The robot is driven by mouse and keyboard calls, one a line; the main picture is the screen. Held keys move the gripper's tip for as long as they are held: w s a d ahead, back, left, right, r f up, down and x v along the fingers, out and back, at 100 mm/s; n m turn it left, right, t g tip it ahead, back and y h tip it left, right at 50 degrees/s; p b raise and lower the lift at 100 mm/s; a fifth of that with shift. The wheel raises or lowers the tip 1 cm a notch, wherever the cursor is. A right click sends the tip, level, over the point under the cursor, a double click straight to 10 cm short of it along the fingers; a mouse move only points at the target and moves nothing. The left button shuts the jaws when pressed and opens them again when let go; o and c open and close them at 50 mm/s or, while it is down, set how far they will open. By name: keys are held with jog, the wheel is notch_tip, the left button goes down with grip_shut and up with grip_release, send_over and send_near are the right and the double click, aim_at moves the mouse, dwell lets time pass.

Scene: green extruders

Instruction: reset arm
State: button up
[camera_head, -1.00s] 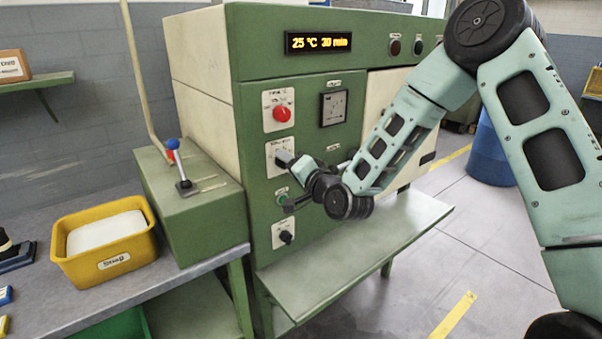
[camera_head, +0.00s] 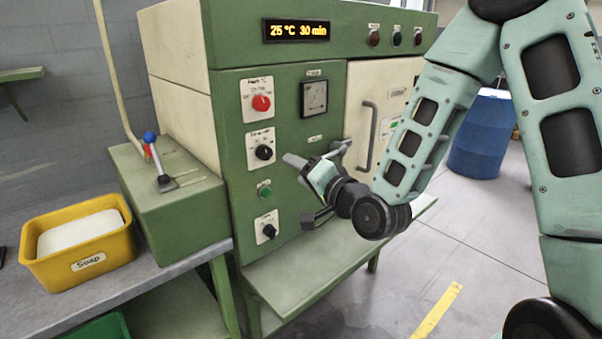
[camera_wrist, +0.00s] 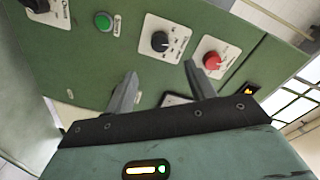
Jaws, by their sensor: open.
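My gripper (camera_head: 318,152) is open and empty in front of the green machine's (camera_head: 228,180) control panel, to the right of the knobs. In the wrist view my gripper's two fingers (camera_wrist: 160,85) stand apart with nothing between them. The black timer knob (camera_head: 264,152) is uncovered, close to the left of the fingers, and it also shows in the wrist view (camera_wrist: 160,41). The red temperature knob (camera_head: 261,103) is above it. A green button (camera_head: 265,191) and a lower black knob (camera_head: 269,231) are below. My arm crosses the right side of the head view.
A green shelf (camera_head: 290,295) juts out below the panel. A box with a blue-tipped lever (camera_head: 150,137) and a yellow soap bin (camera_head: 75,280) are at the left. A blue barrel (camera_head: 480,140) stands on open floor at the right.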

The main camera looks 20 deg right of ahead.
jog(key=shift+a, duration=0.1)
jog(key=s+a+f+n+g, duration=0.6)
jog(key=s+a+n+g, duration=0.3)
jog(key=s+a, duration=0.1)
jog(key=s+r+n+g+h, duration=0.1)
jog(key=s+n+g+h, duration=0.3)
jog(key=s, duration=1.6)
jog(key=n+g, duration=0.3)
jog(key=g, duration=0.1)
jog(key=shift+s+d+r, duration=0.4)
